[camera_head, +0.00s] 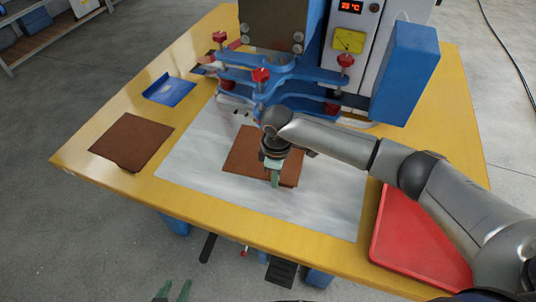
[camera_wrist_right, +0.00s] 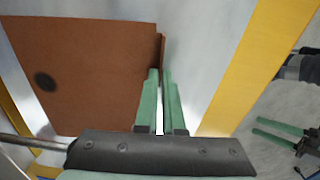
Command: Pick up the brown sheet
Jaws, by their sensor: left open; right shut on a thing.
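A brown sheet (camera_head: 248,152) lies on the pale plate (camera_head: 200,170) in the middle of the table, below the machine's head. My right gripper (camera_head: 275,180) is at its near right part, shut on its edge; in the right wrist view the sheet (camera_wrist_right: 90,70) spreads to the left of the green fingers (camera_wrist_right: 161,85), with its edge between the tips. My right arm and wrist hide part of the sheet in the head view. More brown material (camera_head: 131,140) lies at the table's left, perhaps a stack. My left gripper (camera_head: 172,290) is open and empty, low in front of the table.
The blue machine (camera_head: 300,82) with red knobs stands behind the plate, its clamp bars close over the sheet's far side. A red tray (camera_head: 418,240) is at the right of the yellow table (camera_head: 265,232). A small blue piece (camera_head: 169,90) lies at the back left.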

